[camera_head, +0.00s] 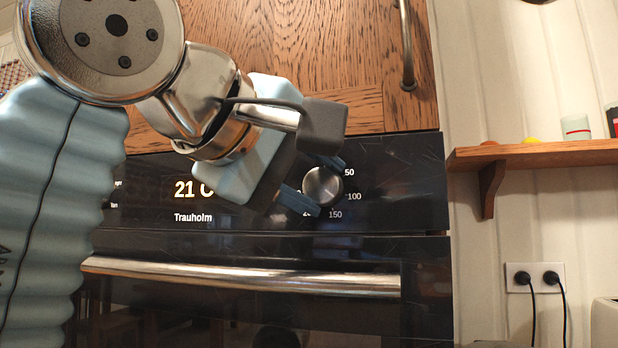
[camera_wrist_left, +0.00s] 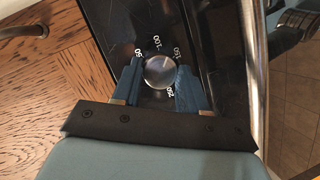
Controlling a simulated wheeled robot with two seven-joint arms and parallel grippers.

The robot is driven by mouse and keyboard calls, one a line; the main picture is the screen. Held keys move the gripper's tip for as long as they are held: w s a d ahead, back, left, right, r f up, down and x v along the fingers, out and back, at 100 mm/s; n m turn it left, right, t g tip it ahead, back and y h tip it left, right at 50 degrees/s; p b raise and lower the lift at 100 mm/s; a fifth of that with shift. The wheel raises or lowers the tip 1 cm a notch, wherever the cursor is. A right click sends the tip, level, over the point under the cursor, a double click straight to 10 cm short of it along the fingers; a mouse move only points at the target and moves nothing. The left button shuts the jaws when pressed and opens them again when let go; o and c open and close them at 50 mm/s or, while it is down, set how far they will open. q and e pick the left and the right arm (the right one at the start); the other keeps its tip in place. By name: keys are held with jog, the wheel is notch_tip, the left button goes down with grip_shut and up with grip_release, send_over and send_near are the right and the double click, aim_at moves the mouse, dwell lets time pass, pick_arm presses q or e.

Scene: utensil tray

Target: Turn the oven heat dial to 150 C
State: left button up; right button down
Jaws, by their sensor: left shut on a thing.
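The oven heat dial (camera_head: 323,187) is a round silver knob on the black oven panel (camera_head: 410,190). Labels 50, 100 and 150 show around its right and lower side; others are partly hidden by my gripper. My left gripper (camera_head: 322,186) has its two blue fingers on either side of the dial, shut on it, one at upper right and one at lower left. The left wrist view also shows the dial (camera_wrist_left: 160,72) between the two blue fingers (camera_wrist_left: 158,80). I cannot make out a pointer mark on the dial. My right gripper is not in view.
The oven display (camera_head: 194,188) reads 21 C, with "Trauholm" below. A metal oven handle (camera_head: 240,277) runs across beneath the panel. A wooden cabinet door (camera_head: 340,60) with a metal handle (camera_head: 407,45) is above. A wooden shelf (camera_head: 540,155) holds small items at right.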

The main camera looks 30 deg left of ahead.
pick_arm(q)
jog(key=shift+d+m+g+y, duration=0.15)
jog(key=shift+m+g+y, duration=0.2)
jog(key=shift+m, duration=0.55)
jog(key=o, duration=1.1)
jog(key=shift+c, duration=0.2)
jog(key=shift+s+r, duration=0.1)
